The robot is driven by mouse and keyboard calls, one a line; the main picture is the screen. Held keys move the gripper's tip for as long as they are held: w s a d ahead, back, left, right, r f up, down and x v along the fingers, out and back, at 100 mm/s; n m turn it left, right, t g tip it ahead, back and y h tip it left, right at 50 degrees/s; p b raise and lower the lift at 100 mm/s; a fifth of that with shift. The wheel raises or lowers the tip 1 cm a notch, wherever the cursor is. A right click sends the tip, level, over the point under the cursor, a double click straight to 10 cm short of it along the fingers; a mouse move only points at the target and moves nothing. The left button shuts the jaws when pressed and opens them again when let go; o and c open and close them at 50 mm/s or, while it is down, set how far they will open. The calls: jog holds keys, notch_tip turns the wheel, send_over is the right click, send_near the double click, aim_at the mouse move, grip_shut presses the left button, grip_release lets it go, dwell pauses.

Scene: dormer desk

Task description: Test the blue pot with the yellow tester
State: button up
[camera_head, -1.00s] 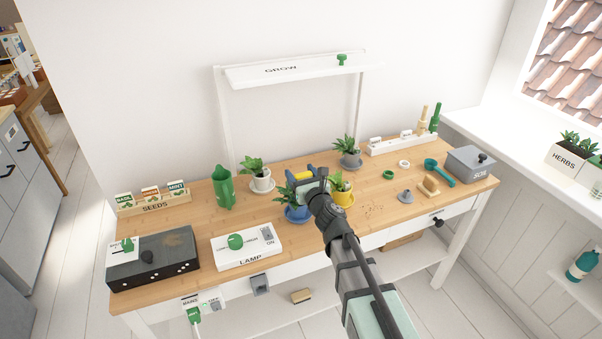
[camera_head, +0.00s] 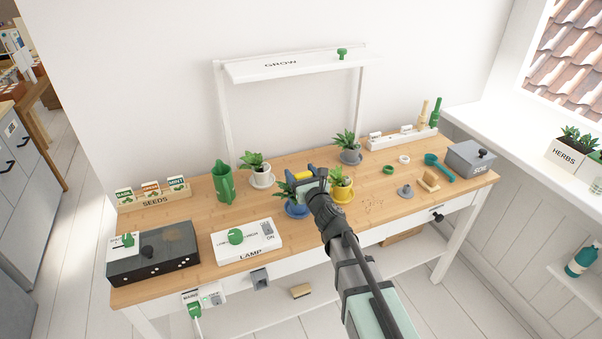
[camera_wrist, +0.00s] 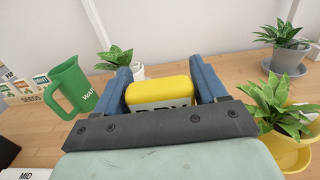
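The blue pot (camera_head: 296,211) with a leafy plant stands on its saucer near the middle of the desk, partly covered by my gripper. My gripper (camera_head: 308,178) is over it, and in the wrist view its two blue fingers (camera_wrist: 165,88) are shut on the yellow tester (camera_wrist: 158,90). The tester has a yellow top and a pale face with dark letters, partly hidden by my gripper. Its lower end is hidden, so I cannot tell whether it is in the soil. The blue pot does not show in the wrist view.
A yellow pot (camera_head: 343,194) stands close to the right of my gripper. A white pot (camera_head: 262,180) and a grey pot (camera_head: 351,157) stand behind. A green watering jug (camera_head: 223,183) is at the left, and the lamp box (camera_head: 247,242) is in front.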

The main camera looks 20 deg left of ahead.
jog(key=o, duration=0.4)
jog(key=shift+o, duration=0.2)
jog(key=shift+s+d, duration=0.1)
jog(key=v, duration=0.7)
jog(key=shift+s+d, duration=0.1)
